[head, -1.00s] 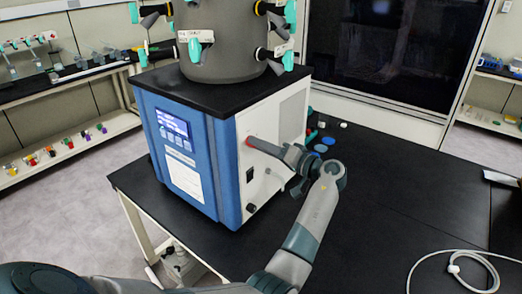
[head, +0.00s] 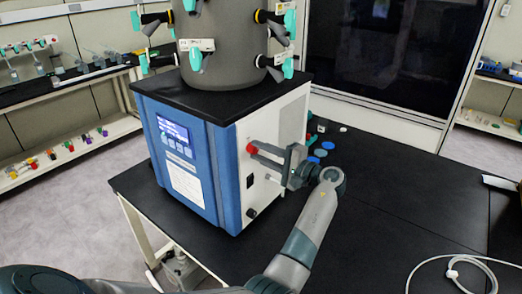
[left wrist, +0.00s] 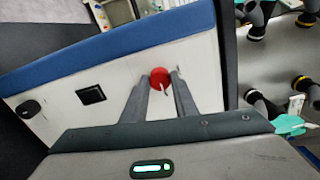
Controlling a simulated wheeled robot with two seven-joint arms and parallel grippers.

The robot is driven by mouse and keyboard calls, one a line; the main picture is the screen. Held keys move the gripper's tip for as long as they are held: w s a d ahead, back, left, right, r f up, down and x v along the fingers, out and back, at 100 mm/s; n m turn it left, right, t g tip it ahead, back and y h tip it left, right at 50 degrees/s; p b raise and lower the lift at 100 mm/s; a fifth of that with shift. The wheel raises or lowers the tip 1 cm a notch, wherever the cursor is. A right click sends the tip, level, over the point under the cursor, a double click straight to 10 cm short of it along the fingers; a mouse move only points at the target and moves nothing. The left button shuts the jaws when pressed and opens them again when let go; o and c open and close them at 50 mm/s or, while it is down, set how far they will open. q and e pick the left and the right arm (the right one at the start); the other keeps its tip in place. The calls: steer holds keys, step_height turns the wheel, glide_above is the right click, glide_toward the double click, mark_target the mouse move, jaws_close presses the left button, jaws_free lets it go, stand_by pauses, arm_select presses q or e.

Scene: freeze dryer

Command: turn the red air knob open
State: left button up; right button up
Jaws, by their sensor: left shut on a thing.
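The red air knob (head: 252,149) is on the white right side panel of the blue and white freeze dryer (head: 228,170). It also shows in the left wrist view (left wrist: 159,77), between the two fingertips, with a thin pale pointer on it. My left gripper (head: 258,153) reaches in from the right of the panel and is shut on the knob. In the left wrist view its fingers (left wrist: 161,85) stand on either side of the knob. My right gripper is not in view.
A black switch (left wrist: 91,95) and a round black knob (left wrist: 28,109) sit on the same panel. Blue caps (head: 318,153) lie on the black table behind my left wrist. A white cable (head: 453,273) lies at the lower right. The table's right part is mostly bare.

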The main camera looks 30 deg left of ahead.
arm_select(q)
steer(key=shift+r+m, duration=0.1)
steer(key=shift+m, duration=0.3)
steer(key=o, duration=1.1)
steer(key=shift+a, duration=0.15)
steer(key=shift+c, duration=0.2)
